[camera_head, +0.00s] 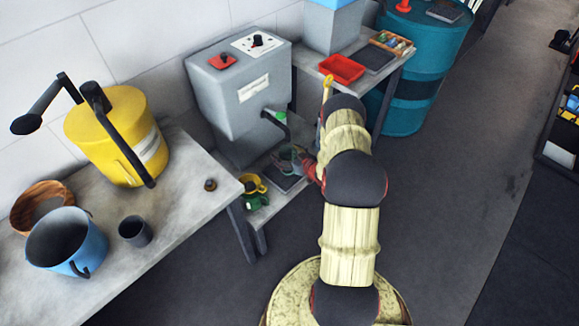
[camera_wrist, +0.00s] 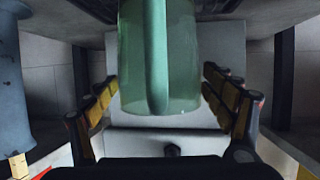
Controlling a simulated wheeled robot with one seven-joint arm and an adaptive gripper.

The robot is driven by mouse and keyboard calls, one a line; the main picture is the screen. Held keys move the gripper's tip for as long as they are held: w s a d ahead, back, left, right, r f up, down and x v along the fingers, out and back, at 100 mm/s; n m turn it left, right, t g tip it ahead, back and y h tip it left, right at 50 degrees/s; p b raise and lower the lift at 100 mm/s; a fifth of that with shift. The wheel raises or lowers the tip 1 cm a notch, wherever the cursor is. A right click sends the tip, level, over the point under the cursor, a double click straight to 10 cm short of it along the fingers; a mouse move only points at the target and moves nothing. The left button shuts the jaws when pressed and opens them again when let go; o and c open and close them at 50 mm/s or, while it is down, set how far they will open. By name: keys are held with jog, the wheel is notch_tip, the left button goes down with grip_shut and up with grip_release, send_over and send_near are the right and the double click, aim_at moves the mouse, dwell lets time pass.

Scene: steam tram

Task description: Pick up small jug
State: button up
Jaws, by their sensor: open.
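The small jug appears to be the green, see-through vessel with a handle in the wrist view (camera_wrist: 185,60). It fills the upper middle, its handle running down its middle towards the camera. My gripper (camera_wrist: 160,100) is open, with one yellow-padded finger on each side of the jug and a visible gap at the lower part of each side. In the head view my gripper (camera_head: 304,163) is low in front of the grey dispenser, beside a small greenish jug shape (camera_head: 285,157). My arm and gripper partly hide that spot.
The grey dispenser (camera_head: 240,95) has a green-tipped tap above the jug. A yellow-and-green item (camera_head: 255,190) stands close left on the low shelf. The left table holds a yellow can (camera_head: 115,130), blue pot (camera_head: 65,243) and dark cup (camera_head: 135,231). A red tray (camera_head: 342,69) lies behind.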

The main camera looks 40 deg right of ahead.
jog(key=shift+x, duration=0.8)
jog(key=shift+c, duration=0.7)
jog(key=c, duration=1.1)
jog(key=shift+c, duration=0.7)
jog(key=shift+s+r, duration=0.1)
jog(key=shift+r, duration=0.05)
jog(key=r+p, duration=0.1)
jog(key=r, duration=0.1)
jog(key=r+p, duration=0.1)
jog(key=r, duration=0.1)
jog(key=s+r+p, duration=0.1)
jog(key=r, duration=0.2)
jog(key=shift+p, duration=0.35)
jog(key=s+p, duration=0.1)
jog(key=s, duration=0.5)
jog(key=s+d+p, duration=0.1)
jog(key=s, duration=0.5)
jog(key=s+p, duration=0.1)
jog(key=s, duration=0.6)
jog(key=shift+d+f+p, duration=0.15)
jog(key=shift+d+p, duration=0.1)
jog(key=shift+p, duration=0.1)
jog(key=shift+c, duration=0.3)
